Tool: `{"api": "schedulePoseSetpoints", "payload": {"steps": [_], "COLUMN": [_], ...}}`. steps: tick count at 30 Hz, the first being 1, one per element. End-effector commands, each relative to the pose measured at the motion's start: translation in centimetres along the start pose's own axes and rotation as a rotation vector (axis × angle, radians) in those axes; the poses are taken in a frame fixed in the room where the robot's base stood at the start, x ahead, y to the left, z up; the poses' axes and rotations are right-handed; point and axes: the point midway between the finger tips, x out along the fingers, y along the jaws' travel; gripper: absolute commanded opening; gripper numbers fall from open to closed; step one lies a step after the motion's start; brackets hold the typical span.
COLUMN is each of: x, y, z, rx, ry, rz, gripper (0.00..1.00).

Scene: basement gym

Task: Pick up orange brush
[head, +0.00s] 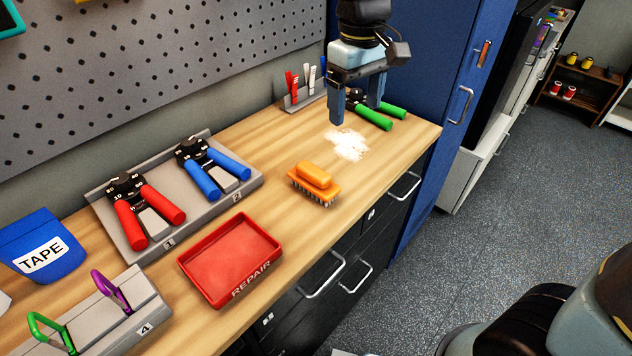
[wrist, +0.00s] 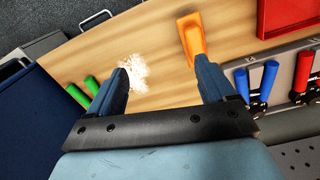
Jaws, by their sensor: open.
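The orange brush (head: 315,182) lies on the wooden workbench (head: 275,255), bristles down, behind and right of the red tray. It also shows in the wrist view (wrist: 192,38), just beyond the tip of the right-hand finger, which may hide its near end. My gripper (head: 358,107) is open and empty above the far part of the bench, near a patch of white powder (head: 348,144). In the head view it is behind and to the right of the brush, apart from it. In the wrist view the fingers of my gripper (wrist: 166,75) are spread wide.
A red REPAIR tray (head: 230,260) stands in front of the brush. A grey holder (head: 200,206) carries red-handled and blue-handled tools. Green-handled pliers (head: 378,117) lie beside my gripper. A blue cabinet (head: 425,100) stands at the bench's far end. Bare wood surrounds the brush.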

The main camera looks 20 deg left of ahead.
Motion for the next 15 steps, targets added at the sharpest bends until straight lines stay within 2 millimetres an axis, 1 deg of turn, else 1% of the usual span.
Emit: {"api": "schedulePoseSetpoints", "payload": {"steps": [1, 3, 6, 10, 13, 15], "x": [0.8, 1.6, 2.5, 3.3, 4.0, 4.9], "y": [-1.6, -3.4, -5.4, -6.8, -7.2, -7.2], "z": [-1.2, -2.4, -3.5, -4.2, -4.4, -4.3], "rx": [-0.045, -0.094, -0.147, -0.184, -0.194, -0.195], "ry": [-0.025, -0.051, -0.079, -0.101, -0.108, -0.108], "rz": [-0.001, -0.002, -0.001, 0.0, 0.0, 0.0], "gripper": [0.83, 0.83, 0.83, 0.83, 0.83, 0.83]}}
